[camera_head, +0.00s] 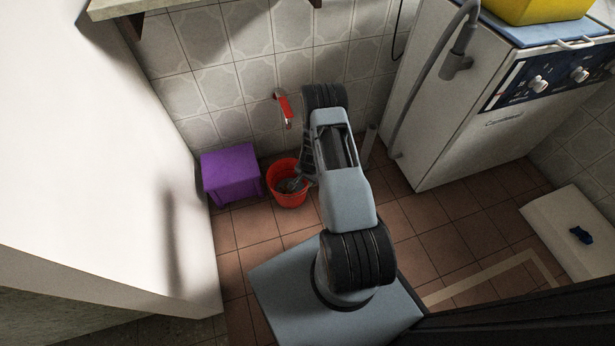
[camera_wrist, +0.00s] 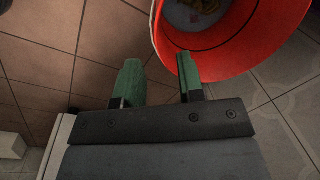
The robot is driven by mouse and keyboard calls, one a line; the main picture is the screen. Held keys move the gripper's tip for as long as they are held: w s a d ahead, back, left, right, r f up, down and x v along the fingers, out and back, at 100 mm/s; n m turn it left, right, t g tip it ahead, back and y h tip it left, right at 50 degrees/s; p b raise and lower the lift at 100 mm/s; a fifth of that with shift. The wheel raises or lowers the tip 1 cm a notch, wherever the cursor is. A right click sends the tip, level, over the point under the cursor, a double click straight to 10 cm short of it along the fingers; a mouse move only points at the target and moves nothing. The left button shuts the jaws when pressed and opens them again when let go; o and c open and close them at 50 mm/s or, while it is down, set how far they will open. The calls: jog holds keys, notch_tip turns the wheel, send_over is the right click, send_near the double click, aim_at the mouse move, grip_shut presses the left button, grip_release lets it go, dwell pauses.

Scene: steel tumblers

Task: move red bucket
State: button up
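The red bucket (camera_head: 290,201) stands on the tiled floor by the wall, right of a purple stool-like box. In the wrist view, the red bucket (camera_wrist: 240,60) fills the upper right, with its opening and something grey and yellowish inside. My gripper (camera_wrist: 160,72) is open, with its two green-tipped fingers apart. The right fingertip overlaps the bucket's near rim and the left one is over floor tiles. I cannot tell whether either touches. In the head view, my arm reaches down beside the bucket's right side and the fingers are not clear.
The purple box (camera_head: 230,174) stands close left of the bucket. A red-handled tap (camera_head: 284,108) is on the tiled wall above. Floor in front of the bucket is partly clear.

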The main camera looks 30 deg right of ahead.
aim_at(304, 190)
jog(key=f+b, duration=0.1)
jog(key=f, duration=0.2)
jog(key=f+b, duration=0.1)
jog(key=f, duration=0.2)
jog(key=w+f+b, duration=0.1)
jog(key=f, duration=0.3)
jog(key=shift+a+f+b, duration=0.1)
jog(key=shift+a+b, duration=0.2)
jog(key=shift+a, duration=0.05)
grip_shut()
jog(key=shift+s, duration=0.1)
dwell(1.0)
